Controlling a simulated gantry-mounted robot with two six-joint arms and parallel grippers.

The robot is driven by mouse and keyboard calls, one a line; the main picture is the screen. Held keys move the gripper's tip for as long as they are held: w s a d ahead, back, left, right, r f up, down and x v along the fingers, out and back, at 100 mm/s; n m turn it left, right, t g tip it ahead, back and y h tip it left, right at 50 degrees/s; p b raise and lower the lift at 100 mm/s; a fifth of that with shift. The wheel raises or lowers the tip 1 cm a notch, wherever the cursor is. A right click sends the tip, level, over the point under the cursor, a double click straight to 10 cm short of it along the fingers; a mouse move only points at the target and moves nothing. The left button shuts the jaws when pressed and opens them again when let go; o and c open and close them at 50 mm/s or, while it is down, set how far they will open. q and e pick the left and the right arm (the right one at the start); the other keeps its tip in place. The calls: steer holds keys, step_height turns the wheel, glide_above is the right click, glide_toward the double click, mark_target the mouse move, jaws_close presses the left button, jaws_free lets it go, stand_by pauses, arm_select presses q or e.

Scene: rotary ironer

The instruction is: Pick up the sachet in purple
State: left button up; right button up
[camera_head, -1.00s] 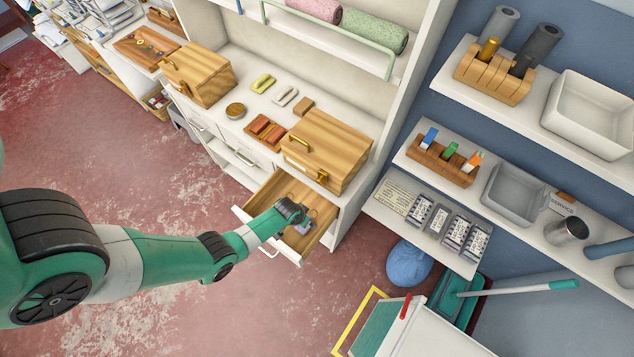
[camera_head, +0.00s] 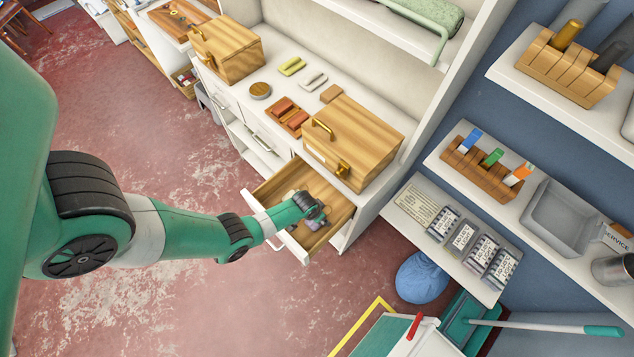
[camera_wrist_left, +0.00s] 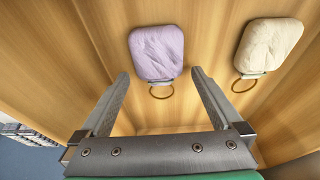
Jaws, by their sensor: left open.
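A purple sachet (camera_wrist_left: 156,52) with a small ring lies on the wooden floor of the open drawer (camera_head: 275,188). In the left wrist view it sits just beyond and between my left gripper's fingertips, with its ring toward the gripper. A cream sachet (camera_wrist_left: 268,46) with a ring lies to its right. My left gripper (camera_wrist_left: 160,80) is open and empty, with no sachet between its fingers. In the head view the gripper (camera_head: 318,218) is over the drawer and mostly hides the sachets. My right gripper is not in view.
The drawer's wooden walls surround the gripper closely. A wooden box (camera_head: 350,145) with brass handles stands on the counter above the drawer. A shelf with several labelled packs (camera_head: 475,245) is at right. Red floor in front is clear.

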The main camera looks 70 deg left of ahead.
arm_select(q)
steer(key=c, duration=1.4)
step_height(320, 180, up, 10)
steer(key=p, duration=0.8)
steer(key=shift+r, duration=0.1)
steer(key=shift+c, duration=0.2)
